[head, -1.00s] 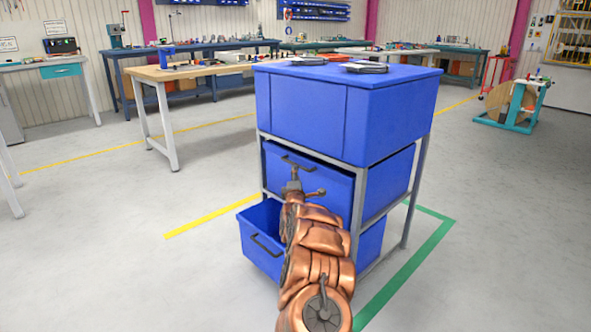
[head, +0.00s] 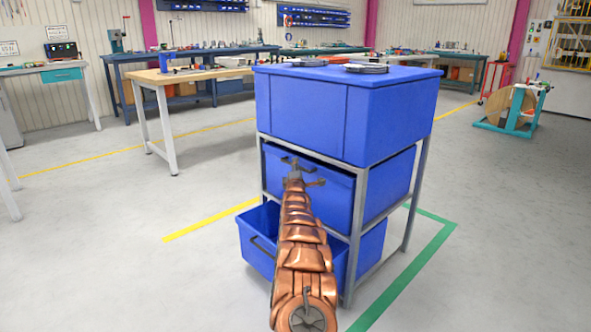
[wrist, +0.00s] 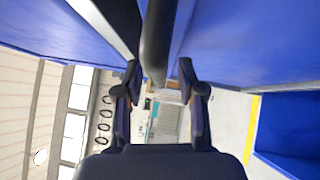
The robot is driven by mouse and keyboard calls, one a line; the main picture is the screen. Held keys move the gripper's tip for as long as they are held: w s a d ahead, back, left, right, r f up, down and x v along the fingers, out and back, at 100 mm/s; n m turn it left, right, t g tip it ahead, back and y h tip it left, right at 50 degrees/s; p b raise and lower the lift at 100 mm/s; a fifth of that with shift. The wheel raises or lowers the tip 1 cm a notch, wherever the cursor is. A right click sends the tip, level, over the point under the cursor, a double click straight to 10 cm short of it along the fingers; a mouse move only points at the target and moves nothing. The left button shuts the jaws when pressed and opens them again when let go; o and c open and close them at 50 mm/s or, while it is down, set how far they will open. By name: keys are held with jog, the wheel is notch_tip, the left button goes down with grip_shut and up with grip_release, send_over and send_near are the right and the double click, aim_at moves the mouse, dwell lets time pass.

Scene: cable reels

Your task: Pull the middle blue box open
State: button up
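The middle blue box (head: 330,184) sits in the grey rack below the top blue box. Its dark handle (head: 286,158) is on its front, partly hidden by my gripper. My gripper (head: 293,167) is at that handle, at the end of my copper arm. In the wrist view my gripper (wrist: 159,68) has its two fingers apart, with the dark handle (wrist: 158,40) reaching between them. A narrow gap shows beside the handle, so the fingers do not look closed on it. The middle box's blue front (wrist: 245,40) fills the upper right there.
The bottom blue box (head: 258,254) stands pulled out below. The top blue box (head: 300,112) bears dark flat items (head: 366,67). The grey rack (head: 357,228) has posts near my arm. The floor left of the rack is free; a wooden-topped bench (head: 190,73) stands behind.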

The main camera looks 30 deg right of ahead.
jog(key=shift+w+d, duration=0.1)
jog(key=shift+w, duration=0.2)
grip_shut()
dwell(0.5)
